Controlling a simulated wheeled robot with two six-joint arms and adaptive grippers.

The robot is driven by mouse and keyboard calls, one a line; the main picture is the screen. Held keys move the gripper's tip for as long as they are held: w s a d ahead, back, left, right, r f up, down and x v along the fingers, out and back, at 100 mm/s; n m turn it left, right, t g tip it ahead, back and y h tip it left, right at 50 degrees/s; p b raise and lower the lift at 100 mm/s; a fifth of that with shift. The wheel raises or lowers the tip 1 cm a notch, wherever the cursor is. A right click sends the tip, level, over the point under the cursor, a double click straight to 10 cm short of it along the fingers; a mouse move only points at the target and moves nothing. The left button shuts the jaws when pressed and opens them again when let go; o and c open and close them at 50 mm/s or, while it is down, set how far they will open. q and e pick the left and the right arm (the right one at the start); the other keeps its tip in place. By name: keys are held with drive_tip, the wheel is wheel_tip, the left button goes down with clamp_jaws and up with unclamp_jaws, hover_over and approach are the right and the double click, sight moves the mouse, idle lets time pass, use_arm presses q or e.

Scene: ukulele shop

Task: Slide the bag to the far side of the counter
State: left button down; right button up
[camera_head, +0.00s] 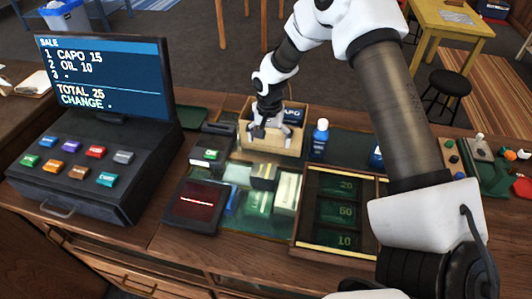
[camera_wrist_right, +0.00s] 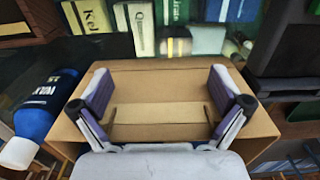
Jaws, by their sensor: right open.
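The bag (camera_head: 258,142) is a brown, open-topped, box-like container standing on the counter (camera_head: 140,238), towards its far edge. A dark blue box marked CAPO (camera_head: 292,115) shows at its top. My right gripper (camera_head: 268,131) is at the bag in the head view, partly covering it. In the right wrist view the two fingers of this gripper (camera_wrist_right: 165,95) are spread wide over the brown bag (camera_wrist_right: 160,75), with nothing held between them. Whether the fingers touch the bag I cannot tell. My left gripper is in neither view.
A blue bottle (camera_head: 320,140) stands right beside the bag. It also shows in the right wrist view (camera_wrist_right: 36,118). A till with a screen (camera_head: 105,85) is at left. Small boxes (camera_head: 260,200) and a cash tray (camera_head: 308,205) lie on the near side.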

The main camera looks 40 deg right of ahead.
drive_tip(key=shift+w+d, duration=1.35)
drive_tip(key=shift+d, duration=0.3)
drive_tip(key=shift+w+d+b, duration=0.55)
drive_tip(key=shift+w+d, duration=1.25)
drive_tip(key=shift+d, duration=0.25)
drive_tip(key=shift+s+a+r+p, duration=0.1)
drive_tip(key=shift+r+p, duration=0.1)
drive_tip(key=shift+p, duration=0.2)
drive_tip(key=p, duration=0.1)
drive_tip(key=s+a+r+p, duration=0.1)
drive_tip(key=shift+s+a+r+p, duration=0.15)
drive_tip(key=shift+a+r+p, duration=0.1)
drive_tip(key=shift+r+p, duration=0.05)
drive_tip(key=shift+s+a+r, duration=0.1)
drive_tip(key=shift+s+a, duration=0.2)
wheel_tip(320, 180, up, 5)
drive_tip(key=p, duration=0.5)
drive_tip(key=shift+r, duration=0.45)
wheel_tip(320, 180, up, 5)
drive_tip(key=shift+w+f, duration=0.1)
drive_tip(key=shift+r, duration=0.6)
drive_tip(key=shift+f, duration=0.1)
